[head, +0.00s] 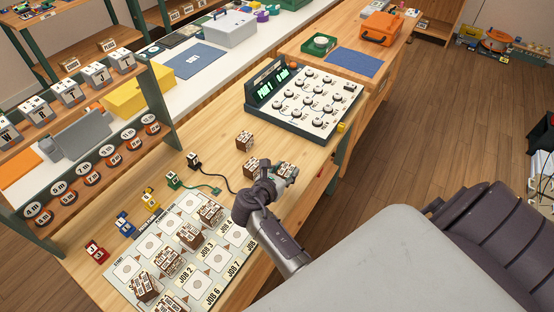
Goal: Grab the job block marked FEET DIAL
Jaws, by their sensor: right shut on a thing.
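My right gripper (284,174) reaches over the wooden bench from the lower right and is shut on a brown-and-white job block (286,168) near the bench's front edge. The fingers partly cover that block, and its marking is too small to read. A third job block (244,140) stands farther back on the bench. I cannot tell which block reads FEET DIAL. My left gripper is not in view.
A white job board (150,245) with several blocks on it lies at the front left. A dial console (304,105) stands behind the gripper. Small coloured pieces, such as a red one (96,252), and a dark cable lie left. A shelf rack borders the left.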

